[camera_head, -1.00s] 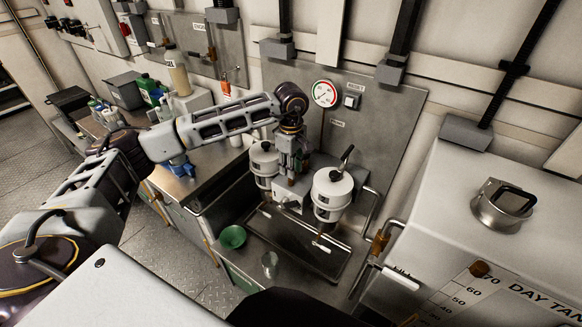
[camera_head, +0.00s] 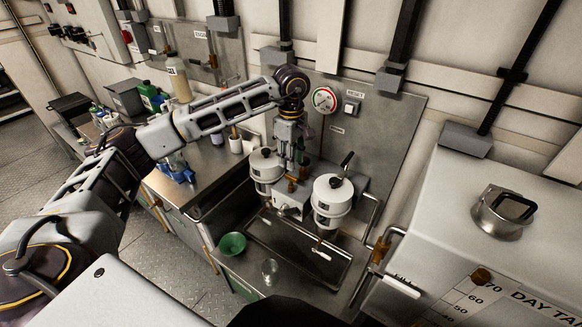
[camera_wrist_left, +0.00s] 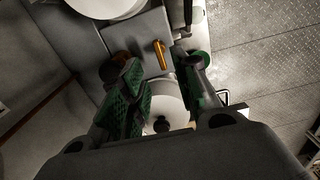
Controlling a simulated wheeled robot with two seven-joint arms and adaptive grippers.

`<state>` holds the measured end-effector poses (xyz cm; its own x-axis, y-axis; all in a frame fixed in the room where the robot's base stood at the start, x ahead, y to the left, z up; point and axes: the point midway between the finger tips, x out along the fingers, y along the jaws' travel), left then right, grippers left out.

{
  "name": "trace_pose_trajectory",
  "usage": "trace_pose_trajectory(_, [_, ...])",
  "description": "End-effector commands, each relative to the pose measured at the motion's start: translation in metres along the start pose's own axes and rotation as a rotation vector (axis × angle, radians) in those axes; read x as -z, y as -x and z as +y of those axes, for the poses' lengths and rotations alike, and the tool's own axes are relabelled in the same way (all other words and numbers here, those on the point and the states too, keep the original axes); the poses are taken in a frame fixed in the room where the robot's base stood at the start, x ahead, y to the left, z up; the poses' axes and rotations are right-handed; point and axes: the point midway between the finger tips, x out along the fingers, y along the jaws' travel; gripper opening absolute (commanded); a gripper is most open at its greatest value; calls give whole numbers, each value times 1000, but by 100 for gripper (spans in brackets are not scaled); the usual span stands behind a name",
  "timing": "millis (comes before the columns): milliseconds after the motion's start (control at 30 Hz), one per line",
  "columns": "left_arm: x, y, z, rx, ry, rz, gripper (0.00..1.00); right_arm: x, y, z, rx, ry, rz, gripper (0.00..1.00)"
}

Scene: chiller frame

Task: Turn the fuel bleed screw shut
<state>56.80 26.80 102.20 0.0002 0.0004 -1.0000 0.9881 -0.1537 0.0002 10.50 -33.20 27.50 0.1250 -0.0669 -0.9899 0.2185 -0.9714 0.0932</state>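Two white filter canisters with dark tops, the left one (camera_head: 265,166) and the right one (camera_head: 331,196), hang on a grey filter head (camera_head: 288,202) over a metal drip tray (camera_head: 262,238). Small brass fittings (camera_head: 291,186) show between them; I cannot tell for sure which is the bleed screw. My left gripper (camera_head: 293,165) points down above the filter head between the canisters. In the left wrist view its green-padded fingers (camera_wrist_left: 160,88) are apart with nothing gripped. A brass lever-like piece (camera_wrist_left: 160,53) lies beyond the gap, and a white canister (camera_wrist_left: 172,106) is below it. My right gripper is out of view.
A white day tank (camera_head: 440,225) closes off the right. A bench with bottles (camera_head: 150,97) stands left.

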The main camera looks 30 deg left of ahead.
Motion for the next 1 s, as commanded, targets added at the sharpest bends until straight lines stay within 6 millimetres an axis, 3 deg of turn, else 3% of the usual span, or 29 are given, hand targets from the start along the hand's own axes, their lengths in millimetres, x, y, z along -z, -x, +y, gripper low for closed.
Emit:
trace_pose_trajectory(200, [0,33,1,-3,-1,-1,30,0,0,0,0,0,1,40])
trace_pose_trajectory(400, [0,50,0,-1,0,0,30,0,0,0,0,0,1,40])
trace_pose_trajectory(1000, [0,55,0,-1,0,0,30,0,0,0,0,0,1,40])
